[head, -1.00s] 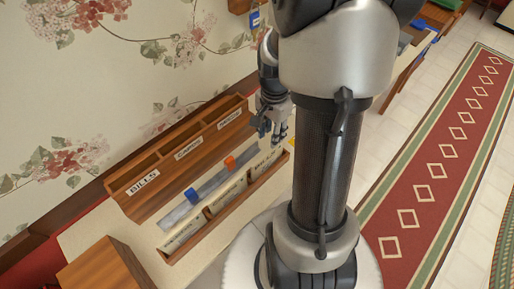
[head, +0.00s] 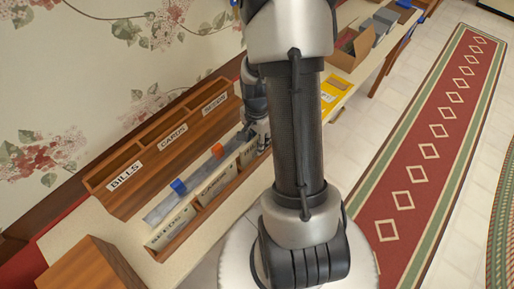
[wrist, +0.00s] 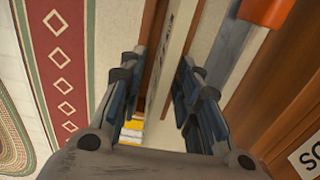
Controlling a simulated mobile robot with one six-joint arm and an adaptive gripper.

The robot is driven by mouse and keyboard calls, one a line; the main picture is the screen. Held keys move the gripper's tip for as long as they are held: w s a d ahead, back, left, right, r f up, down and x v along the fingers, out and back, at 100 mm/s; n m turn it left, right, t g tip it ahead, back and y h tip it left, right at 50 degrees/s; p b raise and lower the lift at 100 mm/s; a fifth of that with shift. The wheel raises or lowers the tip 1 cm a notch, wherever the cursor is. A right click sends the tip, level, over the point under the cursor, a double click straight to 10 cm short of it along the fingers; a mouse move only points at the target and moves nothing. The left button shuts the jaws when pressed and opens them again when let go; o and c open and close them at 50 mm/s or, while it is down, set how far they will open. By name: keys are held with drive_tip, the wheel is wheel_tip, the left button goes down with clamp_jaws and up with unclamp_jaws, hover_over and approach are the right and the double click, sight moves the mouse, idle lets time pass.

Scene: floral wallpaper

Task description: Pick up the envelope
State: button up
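No envelope can be told for certain. Thin cream upright pieces with dark lettering stand in the front wooden rack; the near one reads SEEDS (head: 170,228), and these may be envelopes. My gripper (head: 262,138) is at the far end of this row, partly hidden behind my arm. In the wrist view my gripper (wrist: 160,100) is open, with blue-padded fingers on both sides of a thin cream panel (wrist: 172,50) bearing dark marks. The right finger looks close to the panel and the left has a gap. Contact cannot be told.
A wooden organizer (head: 150,160) labelled BILLS, CARDS and a third word stands against the wallpaper. Blue (head: 178,187) and orange (head: 217,150) tabs stand beside the row. A yellow box (head: 338,85) and an open carton (head: 352,48) lie farther along the table. A wooden block (head: 90,265) is nearest.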

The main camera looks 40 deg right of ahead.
drive_tip(key=shift+f, duration=0.45)
drive_tip(key=shift+r, duration=0.1)
drive_tip(key=shift+c, duration=0.5)
clamp_jaws()
